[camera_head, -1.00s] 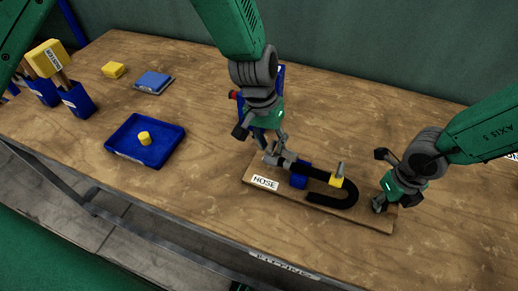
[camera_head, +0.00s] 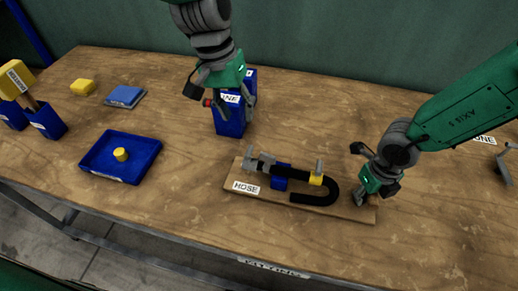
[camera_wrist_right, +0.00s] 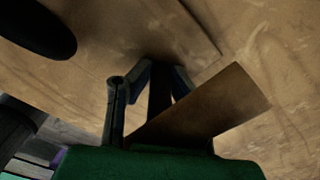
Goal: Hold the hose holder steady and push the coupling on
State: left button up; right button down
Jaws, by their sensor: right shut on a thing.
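The hose holder is a wooden board (camera_head: 335,208) with a HOSE label, lying on the table. A black U-shaped hose (camera_head: 330,196) lies on it with a blue clamp (camera_head: 281,176) and a yellow band. The grey metal coupling (camera_head: 262,163) is at the hose's left end; how deep it sits is too small to tell. My right gripper (camera_head: 362,198) is shut on the board's right end, which also shows between its fingers in the right wrist view (camera_wrist_right: 205,105). My left gripper (camera_head: 231,108) is open, above and behind the board, apart from the coupling, in front of a blue box.
The blue box (camera_head: 230,122) with a DONE label stands behind the board, with a red part at its left. A blue tray (camera_head: 147,160) holding a yellow piece (camera_head: 121,154) is at left. Blue holders with a yellow-headed tool (camera_head: 17,80) stand far left. The table front is clear.

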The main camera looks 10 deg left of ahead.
jog(key=shift+s+f, duration=0.1)
jog(key=c, duration=1.7)
grip_release()
jog(key=o, duration=0.3)
jog(key=shift+w, duration=0.2)
